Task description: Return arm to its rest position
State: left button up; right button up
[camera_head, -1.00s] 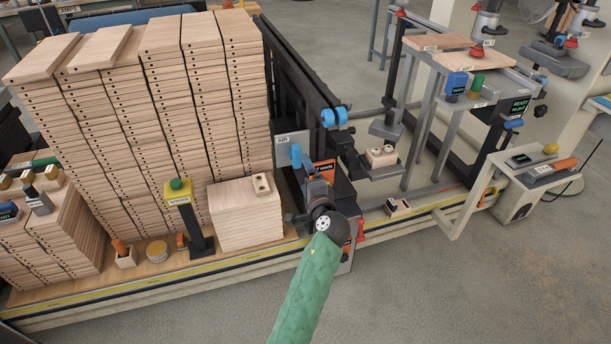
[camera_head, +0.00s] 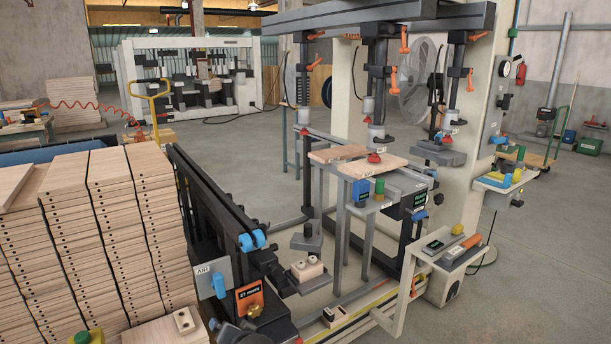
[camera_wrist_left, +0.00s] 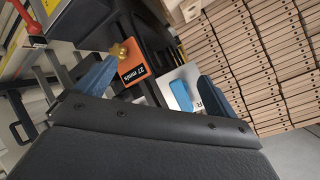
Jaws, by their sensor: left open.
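My left gripper (camera_wrist_left: 155,88) shows in the left wrist view with its two blue fingers spread apart and nothing between them. Beyond the fingers are an orange label plate (camera_wrist_left: 133,68) with a brass knob and a white AIR plate with a blue lever (camera_wrist_left: 180,95). I cannot tell whether the fingers touch anything. In the head view only a dark part, probably of my left arm, shows at the bottom edge near the orange plate (camera_head: 250,299); the green sleeve is out of view. My right gripper is not in view.
Tall stacks of drilled boards (camera_head: 140,230) stand at the left. A black rail (camera_head: 215,200) runs beside them. The boring machine (camera_head: 375,190) with its worktable stands at centre right. A small control stand (camera_head: 450,250) is at its front. Grey floor is free at lower right.

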pick_arm(q)
jog(key=s+d+f+g+h+p, duration=0.2)
jog(key=s+g+h+p, duration=0.2)
jog(key=s, duration=1.5)
jog(key=s+d+f+g+h+p, duration=0.2)
jog(key=s+p, duration=0.5)
jog(key=s, duration=1.1)
jog(key=shift+s+d+g+h+p, duration=0.3)
jog(key=shift+s+g+h+p, duration=0.05)
jog(key=shift+g+h, duration=0.6)
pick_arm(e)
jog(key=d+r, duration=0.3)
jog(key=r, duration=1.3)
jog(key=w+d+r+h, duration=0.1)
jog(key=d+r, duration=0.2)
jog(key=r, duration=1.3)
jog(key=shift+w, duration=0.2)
pick_arm(q)
jog(key=shift+f, duration=0.1)
